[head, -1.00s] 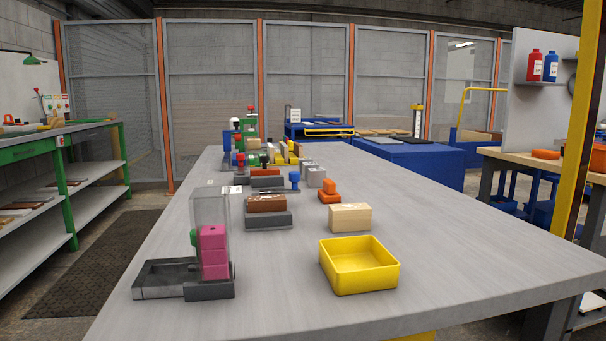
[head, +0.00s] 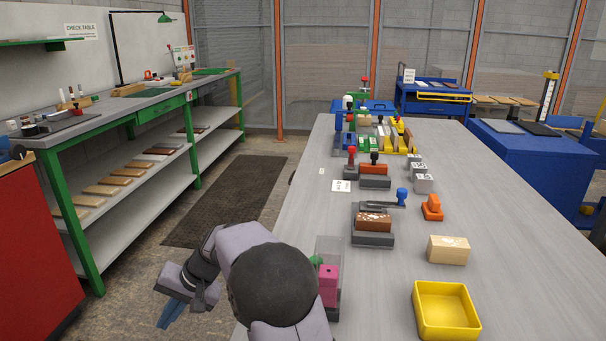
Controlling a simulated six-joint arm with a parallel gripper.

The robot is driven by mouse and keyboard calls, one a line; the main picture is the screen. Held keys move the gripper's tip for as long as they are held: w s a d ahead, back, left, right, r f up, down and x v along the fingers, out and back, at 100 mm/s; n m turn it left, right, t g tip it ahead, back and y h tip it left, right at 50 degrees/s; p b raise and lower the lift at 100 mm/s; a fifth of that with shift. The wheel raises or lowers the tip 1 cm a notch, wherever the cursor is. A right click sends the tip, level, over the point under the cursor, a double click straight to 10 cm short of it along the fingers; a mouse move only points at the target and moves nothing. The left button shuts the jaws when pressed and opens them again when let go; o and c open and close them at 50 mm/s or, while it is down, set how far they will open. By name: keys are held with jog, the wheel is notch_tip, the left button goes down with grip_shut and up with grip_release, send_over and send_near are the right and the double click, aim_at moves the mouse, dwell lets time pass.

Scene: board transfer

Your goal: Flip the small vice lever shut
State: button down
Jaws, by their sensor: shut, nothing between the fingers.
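A dark grey vice (head: 373,240) stands on the bench with a reddish-brown block (head: 374,221) in it. A grey lever with a blue knob (head: 402,195) lies out to the right at its back. Behind it is another grey fixture (head: 374,182) with an orange-red block, with a red knob (head: 351,151) and a black knob (head: 374,157) standing upright nearby. I cannot tell for sure which is the small vice. My gripper (head: 168,316) is at the lower left, off the bench's left edge, far from both. Its fingers are shut and empty.
A yellow bin (head: 446,312) and a tan block (head: 448,250) sit at the right front. A clear holder with pink blocks (head: 328,285) is partly hidden by my arm. An orange piece (head: 432,207) is right of the brown block. Several fixtures crowd the bench's far end.

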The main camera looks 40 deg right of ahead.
aim_at(404, 197)
jog(key=s+d+r+m+t+y+p, duration=0.15)
jog(key=s+d+r+m+p, duration=0.25)
jog(key=d+r+m+p, duration=0.55)
jog(key=s+d+r+m+t+p, duration=0.3)
jog(key=s+d+r+m+p, duration=0.15)
jog(key=d+r+p, duration=0.95)
jog(key=s+d+r+m+t+h+p, duration=0.3)
jog(key=s+d+r+m+h, duration=0.15)
jog(key=s+d+m, duration=0.45)
jog(key=s+d+r+m+t+h+p, duration=0.25)
jog(key=s+d+r+m+h, duration=0.3)
jog(key=d, duration=0.55)
jog(key=s+d+f+m+h+b, duration=0.1)
jog(key=s+d+f+m+b, duration=0.1)
jog(key=d+f, duration=0.1)
jog(key=s+d+f+m+g+h+b, duration=0.1)
jog(key=s+d+f+m+h+b, duration=0.1)
jog(key=f, duration=0.3)
jog(key=s+d+f+m+h+b, duration=0.1)
jog(key=s+d+f+m+b, duration=0.1)
jog(key=s+d+f+m, duration=0.1)
jog(key=shift+d+f+g+h+b, duration=0.25)
jog(key=shift+d+f+g+b, duration=0.05)
jog(key=shift+d+f+b, duration=0.1)
jog(key=shift+w, duration=0.1)
